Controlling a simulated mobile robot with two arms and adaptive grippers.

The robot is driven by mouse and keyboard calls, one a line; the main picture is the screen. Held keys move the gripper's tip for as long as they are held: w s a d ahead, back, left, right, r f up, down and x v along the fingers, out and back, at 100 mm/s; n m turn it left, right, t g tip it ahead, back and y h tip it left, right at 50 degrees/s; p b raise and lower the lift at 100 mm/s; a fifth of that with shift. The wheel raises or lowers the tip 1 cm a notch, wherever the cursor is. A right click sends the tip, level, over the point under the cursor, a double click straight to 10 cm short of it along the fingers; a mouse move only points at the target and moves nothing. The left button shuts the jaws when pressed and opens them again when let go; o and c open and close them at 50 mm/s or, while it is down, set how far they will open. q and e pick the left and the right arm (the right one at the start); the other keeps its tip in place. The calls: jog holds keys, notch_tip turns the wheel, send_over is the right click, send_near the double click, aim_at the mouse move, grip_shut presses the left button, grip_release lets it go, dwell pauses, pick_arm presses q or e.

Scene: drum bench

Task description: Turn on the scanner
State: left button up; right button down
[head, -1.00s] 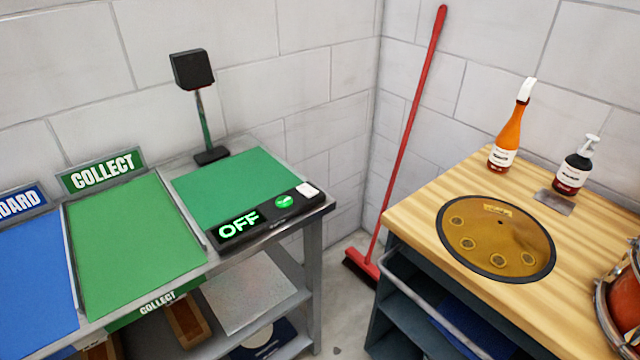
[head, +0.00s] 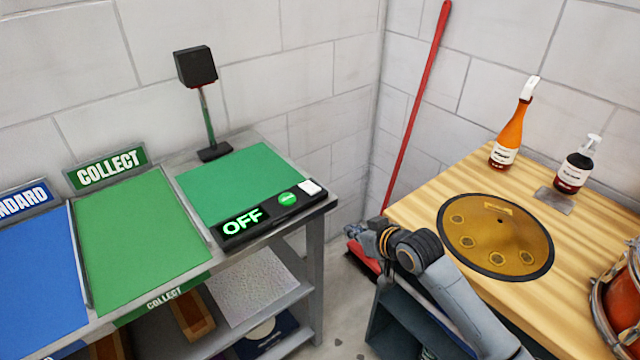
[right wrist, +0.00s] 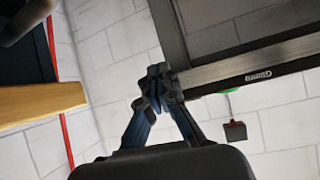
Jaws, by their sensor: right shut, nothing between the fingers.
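The scanner stands on the left bench in the head view. Behind the panel is a green pad (head: 243,183), with a black scanner head (head: 195,66) on a post. The head also shows in the right wrist view (right wrist: 235,131). My right gripper (head: 352,232) is shut and empty, right of and below the panel, apart from it. The right wrist view shows its closed fingertips (right wrist: 157,76). My left gripper is out of view.
A green COLLECT tray (head: 135,240) and a blue tray (head: 40,270) lie left of the scanner. A wooden bench (head: 410,212) with a round gold plate (head: 495,238) and two bottles stands right. A red broom (head: 418,100) leans in the corner between benches.

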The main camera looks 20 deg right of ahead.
notch_tip(320, 180, up, 15)
jog(key=w+a+n+t+y, duration=0.1)
jog(key=a+t+y, duration=0.1)
jog(key=shift+n, duration=0.3)
jog(key=shift+w+a, duration=0.1)
jog(key=shift+a, duration=0.05)
jog(key=p, duration=0.2)
send_over(310, 187)
jog(key=s+d, duration=0.1)
jog(key=s, duration=0.3)
jog(key=f, duration=0.3)
jog(key=shift+w+d+f, duration=0.1)
jog(key=shift+w+d, duration=0.1)
jog(key=shift+w, duration=0.05)
notch_tip(310, 187, down, 3)
jog(key=shift+f, duration=0.65)
